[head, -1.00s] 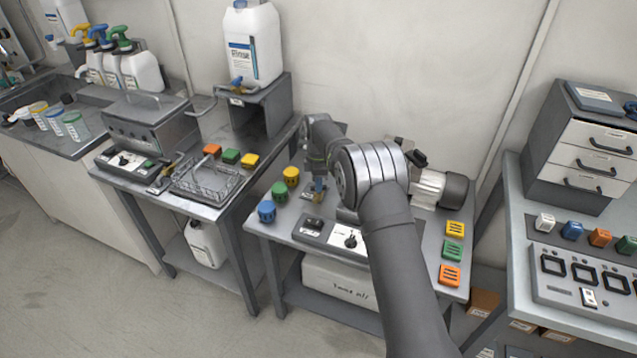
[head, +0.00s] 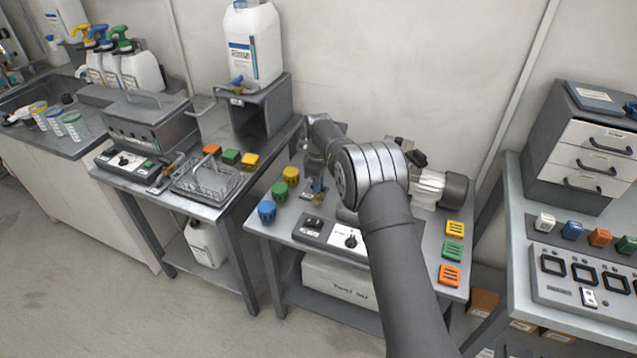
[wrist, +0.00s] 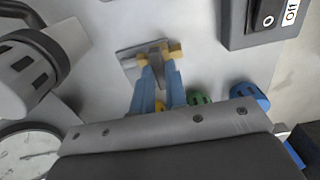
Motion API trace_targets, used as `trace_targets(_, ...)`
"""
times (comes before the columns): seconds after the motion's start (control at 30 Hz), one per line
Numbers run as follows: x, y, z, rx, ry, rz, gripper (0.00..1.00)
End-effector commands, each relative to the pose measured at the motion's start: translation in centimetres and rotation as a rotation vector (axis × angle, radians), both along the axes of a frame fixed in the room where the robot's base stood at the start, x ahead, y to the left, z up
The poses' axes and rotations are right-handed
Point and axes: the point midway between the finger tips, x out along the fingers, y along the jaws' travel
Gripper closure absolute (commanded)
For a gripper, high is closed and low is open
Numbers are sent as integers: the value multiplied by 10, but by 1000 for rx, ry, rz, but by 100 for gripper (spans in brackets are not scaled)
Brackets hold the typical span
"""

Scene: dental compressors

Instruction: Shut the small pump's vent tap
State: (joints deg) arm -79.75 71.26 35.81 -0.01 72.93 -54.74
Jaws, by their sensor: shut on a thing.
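The vent tap shows in the wrist view as a small grey lever (wrist: 157,57) over a square metal plate (wrist: 129,48) on the bench. My gripper (wrist: 160,58) has blue fingers with yellowish tips, one on each side of the lever, and is shut on it. In the head view my gripper (head: 317,186) points down at the bench, left of my arm. My arm hides much of the small pump there; a ribbed light part and dark end (head: 440,188) show to its right. The lever's exact angle is hard to tell.
A switch box (head: 330,237) stands at the bench front; its "Off" label shows in the wrist view (wrist: 291,12). Blue, green and yellow round knobs (head: 279,189) stand left of my gripper. A round gauge (wrist: 27,150) and a ribbed cylindrical part (wrist: 24,72) are close by.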

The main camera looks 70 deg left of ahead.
Motion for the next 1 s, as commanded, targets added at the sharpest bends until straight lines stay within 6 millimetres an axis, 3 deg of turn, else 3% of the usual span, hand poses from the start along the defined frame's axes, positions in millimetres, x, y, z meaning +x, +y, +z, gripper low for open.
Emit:
trace_targets(0.37,0,0,0,0,0,-8,100)
trace_targets(0.4,0,0,0,0,0,-8,83)
trace_targets(0.5,0,0,0,0,0,-7,65)
trace_targets(0.83,0,0,3,1,0,-6,65)
trace_targets(1.0,0,0,24,2,-1,-6,65)
